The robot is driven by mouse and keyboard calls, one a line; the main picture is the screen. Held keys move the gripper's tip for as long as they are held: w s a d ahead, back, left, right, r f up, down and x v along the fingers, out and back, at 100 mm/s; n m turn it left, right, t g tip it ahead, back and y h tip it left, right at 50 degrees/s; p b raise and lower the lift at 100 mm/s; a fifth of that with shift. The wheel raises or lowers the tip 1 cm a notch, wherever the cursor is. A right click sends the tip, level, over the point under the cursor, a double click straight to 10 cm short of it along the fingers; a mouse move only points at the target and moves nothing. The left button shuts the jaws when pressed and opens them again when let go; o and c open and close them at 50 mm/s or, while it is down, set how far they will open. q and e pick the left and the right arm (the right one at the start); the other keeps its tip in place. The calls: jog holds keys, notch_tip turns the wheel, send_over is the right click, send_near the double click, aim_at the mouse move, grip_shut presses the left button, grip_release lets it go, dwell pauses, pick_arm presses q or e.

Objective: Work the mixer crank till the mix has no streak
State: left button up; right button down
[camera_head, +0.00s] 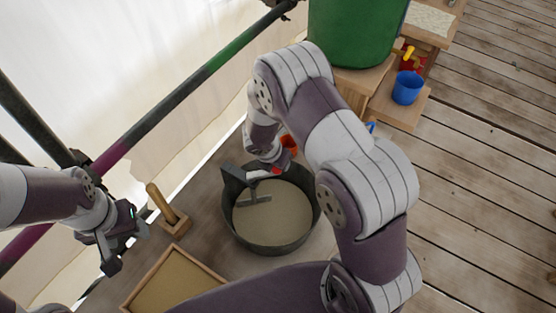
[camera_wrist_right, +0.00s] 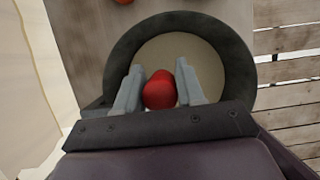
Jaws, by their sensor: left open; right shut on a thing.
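The mixer is a dark round tub (camera_head: 231,229) with a grey bracket and a flat paddle (camera_head: 253,201) in it. The mix (camera_head: 275,222) is beige and looks even where I see it; part of it is hidden by the crank and my right arm. My right gripper (camera_head: 268,164) is at the tub's far side. The right wrist view shows its two fingers on either side of the red crank knob (camera_wrist_right: 160,92), shut on it, above the tub. My left gripper (camera_head: 126,247) is open and empty, left of the tub and apart from it.
A wooden block with an upright peg (camera_head: 161,203) and a wood-framed tray (camera_head: 181,284) lie left of the tub. A green barrel (camera_head: 352,32) stands behind, with a blue cup (camera_head: 407,87) on a wooden step. Scaffold poles (camera_head: 160,110) run along the left. Plank floor at right is clear.

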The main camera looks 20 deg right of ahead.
jog(key=c, duration=0.8)
grip_release()
jog(key=p+v, duration=0.1)
jog(key=v, duration=1.1)
jog(key=shift+a+r, duration=0.15)
jog(key=shift+r, duration=0.2)
